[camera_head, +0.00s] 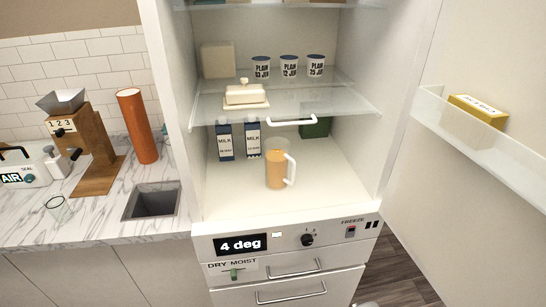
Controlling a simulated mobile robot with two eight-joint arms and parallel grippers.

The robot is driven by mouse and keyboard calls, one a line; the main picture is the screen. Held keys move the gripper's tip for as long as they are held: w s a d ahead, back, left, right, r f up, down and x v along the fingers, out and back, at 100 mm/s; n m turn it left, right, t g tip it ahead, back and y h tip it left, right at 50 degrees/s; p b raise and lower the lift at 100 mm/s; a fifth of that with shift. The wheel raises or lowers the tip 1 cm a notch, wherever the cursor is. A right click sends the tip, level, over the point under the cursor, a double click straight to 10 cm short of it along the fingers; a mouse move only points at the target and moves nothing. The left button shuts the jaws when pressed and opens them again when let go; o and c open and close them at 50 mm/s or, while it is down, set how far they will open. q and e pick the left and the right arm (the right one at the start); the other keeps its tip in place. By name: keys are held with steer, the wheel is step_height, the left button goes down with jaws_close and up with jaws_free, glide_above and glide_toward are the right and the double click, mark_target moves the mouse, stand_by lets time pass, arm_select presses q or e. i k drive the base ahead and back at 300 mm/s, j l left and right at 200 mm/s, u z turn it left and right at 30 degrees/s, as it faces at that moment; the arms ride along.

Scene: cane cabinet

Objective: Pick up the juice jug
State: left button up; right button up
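The juice jug (275,170) stands upright on the bottom shelf of the open fridge. It is clear, holds orange juice, and its white handle (290,169) is on its right side. The jug stands near the middle of the shelf, in front of the milk cartons. Neither of my grippers shows clearly in the head view.
Two milk cartons (253,138) and a green box (315,128) stand behind the jug. A glass shelf (340,102) above holds a butter dish (245,95). The open door (470,180) is on the right. The shelf front is clear. A marble counter (110,215) lies left.

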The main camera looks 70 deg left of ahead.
mark_target(278, 158)
steer(key=j+u, duration=0.1)
steer(key=u, duration=0.75)
steer(key=i+j+u, duration=0.1)
steer(key=u, duration=0.75)
steer(key=i+j+u, duration=0.2)
steer(key=u, duration=0.3)
steer(key=i+j+u, duration=0.1)
steer(key=u, duration=0.4)
steer(key=i+u, duration=0.45)
steer(key=k+l, duration=0.05)
steer(key=k, duration=0.05)
